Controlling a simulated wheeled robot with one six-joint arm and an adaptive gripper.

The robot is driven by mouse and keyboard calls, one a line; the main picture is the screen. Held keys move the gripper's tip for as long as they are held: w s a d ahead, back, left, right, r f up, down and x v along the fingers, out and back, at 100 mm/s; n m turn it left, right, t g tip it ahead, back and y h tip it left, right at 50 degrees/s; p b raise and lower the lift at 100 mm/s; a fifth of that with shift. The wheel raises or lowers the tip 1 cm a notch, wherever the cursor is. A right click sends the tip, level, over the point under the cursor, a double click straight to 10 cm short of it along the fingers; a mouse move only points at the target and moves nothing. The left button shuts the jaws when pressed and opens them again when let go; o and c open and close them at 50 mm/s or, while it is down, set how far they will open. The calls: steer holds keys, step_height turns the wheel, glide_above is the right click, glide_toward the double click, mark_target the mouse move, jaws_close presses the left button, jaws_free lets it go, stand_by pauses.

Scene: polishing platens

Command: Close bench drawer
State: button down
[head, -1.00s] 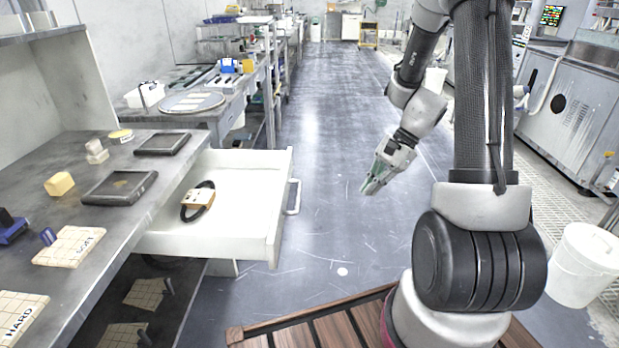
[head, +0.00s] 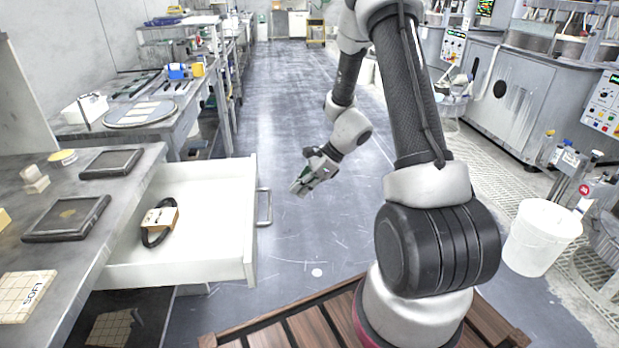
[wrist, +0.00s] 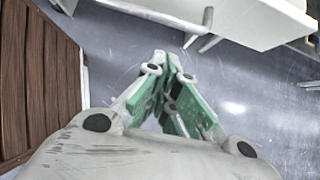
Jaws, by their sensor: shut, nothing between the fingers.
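The white bench drawer (head: 180,272) is pulled out from under the grey bench at the left of the head view. Its metal bar handle (head: 265,207) is on the front panel, facing right. A wooden block with a dark loop (head: 160,218) lies inside the drawer. My gripper (head: 299,190) is in the air to the right of the handle, apart from it, with its fingers shut and empty. In the wrist view, the green-padded fingers (wrist: 180,52) meet at their tips, and the drawer front and handle (wrist: 208,30) show beyond them at the top.
The bench top (head: 110,215) holds dark square plates and pale blocks. A slatted wooden platform (head: 270,335) lies at the bottom. A white bucket (head: 540,238) stands at right. The grey floor beyond the drawer is clear.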

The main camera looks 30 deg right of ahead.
mark_target(170, 210)
steer(key=a, duration=0.1)
steer(key=w+a+f, duration=0.1)
steer(key=a, duration=0.1)
steer(key=a+f, duration=0.1)
steer(key=shift+w+a+f, duration=0.15)
steer(key=shift+w+a, duration=0.15)
steer(key=shift+a, duration=0.1)
steer(key=shift+a, duration=0.15)
steer(key=w+a, duration=0.3)
steer(key=a, duration=0.7)
steer(key=w+a, duration=0.3)
steer(key=a, duration=0.7)
steer(key=w+a, duration=0.4)
steer(key=a, duration=0.6)
steer(key=shift+a, duration=0.3)
steer(key=shift+d, duration=0.1)
